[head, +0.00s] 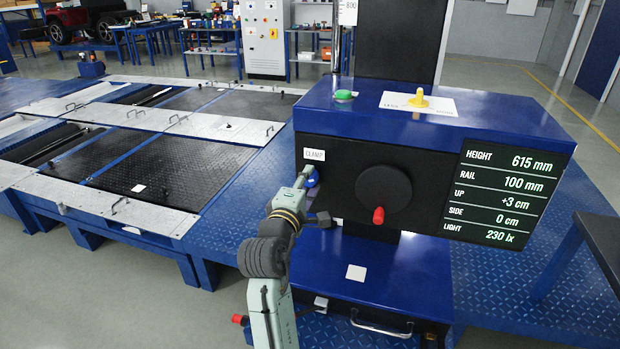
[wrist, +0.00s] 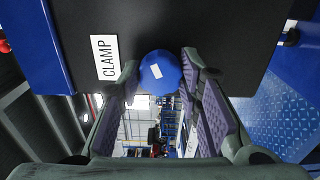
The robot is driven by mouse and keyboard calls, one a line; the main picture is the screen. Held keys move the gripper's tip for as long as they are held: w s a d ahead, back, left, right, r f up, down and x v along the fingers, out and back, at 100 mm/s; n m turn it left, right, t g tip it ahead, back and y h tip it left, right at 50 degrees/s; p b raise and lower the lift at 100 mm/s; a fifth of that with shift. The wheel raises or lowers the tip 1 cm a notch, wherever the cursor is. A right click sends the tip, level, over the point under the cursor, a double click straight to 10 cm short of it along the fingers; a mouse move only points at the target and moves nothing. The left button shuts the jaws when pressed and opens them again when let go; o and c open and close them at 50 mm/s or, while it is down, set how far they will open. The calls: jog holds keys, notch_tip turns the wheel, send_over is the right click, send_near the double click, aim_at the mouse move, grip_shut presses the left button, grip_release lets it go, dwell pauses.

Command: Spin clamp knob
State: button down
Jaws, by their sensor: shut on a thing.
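The clamp knob is a blue round knob (wrist: 160,75) with a white mark on it, beside the white CLAMP label (wrist: 105,59) in the wrist view. My gripper (wrist: 160,88) has its two purple-padded fingers on either side of the knob, shut on it. In the head view the blue knob (head: 312,177) shows only in part at the left of the black front panel, just below its CLAMP label (head: 314,154). My gripper (head: 304,181) and wrist reach up to it from below and cover part of it.
The blue tester head carries a green button (head: 344,94), a yellow knob (head: 419,98) and a readout screen (head: 509,188). A silver handle (head: 382,324) is low in front.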

jog(key=shift+a, duration=0.1)
jog(key=n, duration=0.5)
jog(key=shift+r+n, duration=0.1)
jog(key=shift+n, duration=0.3)
jog(key=c, duration=0.8)
grip_release()
jog(key=shift+c, duration=0.2)
jog(key=v, duration=0.6)
